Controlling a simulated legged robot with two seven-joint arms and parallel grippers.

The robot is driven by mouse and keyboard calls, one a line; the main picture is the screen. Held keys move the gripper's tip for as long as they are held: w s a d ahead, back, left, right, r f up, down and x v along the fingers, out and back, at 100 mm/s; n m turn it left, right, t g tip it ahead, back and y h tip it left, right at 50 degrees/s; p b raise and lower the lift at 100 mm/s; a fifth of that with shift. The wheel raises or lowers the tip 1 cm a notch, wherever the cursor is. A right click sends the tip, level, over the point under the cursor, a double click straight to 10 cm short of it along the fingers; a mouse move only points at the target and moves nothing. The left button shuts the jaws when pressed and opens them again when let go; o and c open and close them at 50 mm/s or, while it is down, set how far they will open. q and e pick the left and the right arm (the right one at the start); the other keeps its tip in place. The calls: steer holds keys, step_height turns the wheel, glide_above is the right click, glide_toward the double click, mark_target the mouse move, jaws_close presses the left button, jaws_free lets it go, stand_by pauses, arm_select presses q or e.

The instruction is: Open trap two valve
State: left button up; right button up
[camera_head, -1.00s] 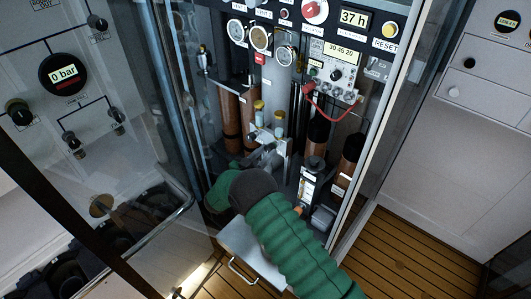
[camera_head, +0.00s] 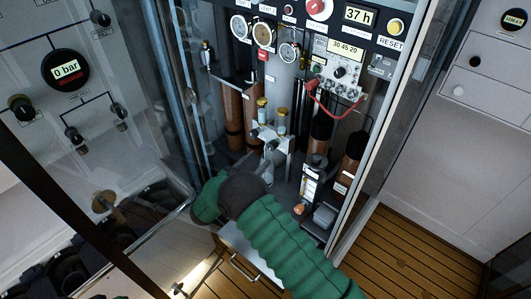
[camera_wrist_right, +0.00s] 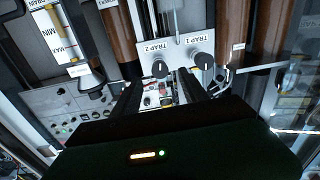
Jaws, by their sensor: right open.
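The trap two valve is a small dark round knob (camera_wrist_right: 160,67) on a pale bracket, beside an upside-down "TRAP 2" label in the right wrist view. A similar "TRAP 1" knob (camera_wrist_right: 203,61) sits to its right. The bracket (camera_head: 275,136) shows in the head view inside the open cabinet, below two small yellow-topped vials. My right gripper (camera_wrist_right: 160,88) is open, its dark fingers spread just below the trap two knob in the picture, with nothing held. Contact with the knob cannot be told. My green-sleeved right arm hides part of the gripper in the head view. My left gripper is out of view.
Brown cylinders (camera_head: 233,115) stand behind and beside the bracket. Gauges (camera_head: 263,35) and a control box with a red cable (camera_head: 322,103) are above. A transparent door stands open at left, and the cabinet's right frame (camera_head: 372,140) is close to my arm.

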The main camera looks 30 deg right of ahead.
steer(key=v, duration=1)
steer(key=shift+a, duration=0.3)
steer(key=shift+f, duration=0.1)
steer(key=w+a+r+n+t+y+p, duration=0.2)
steer(key=w+r+n+t+y+p, duration=0.3)
steer(key=w+r+y, duration=0.4)
steer(key=s+a+r+n+y, duration=0.2)
steer(key=s+a+n+y, duration=0.15)
steer(key=y, duration=0.25)
steer(key=s+d+n+g+p, duration=0.1)
steer(key=s+g, duration=0.2)
steer(key=s, duration=0.6)
steer(key=s+d+f+n+g+y+p, duration=0.1)
steer(key=s+d+n+g, duration=0.1)
steer(key=s, duration=0.7)
steer(key=s+d+f+n+g+p, duration=0.1)
steer(key=s+g, duration=0.3)
steer(key=s, duration=0.6)
steer(key=shift+d+y+p, duration=0.3)
steer(key=shift+d, duration=0.3)
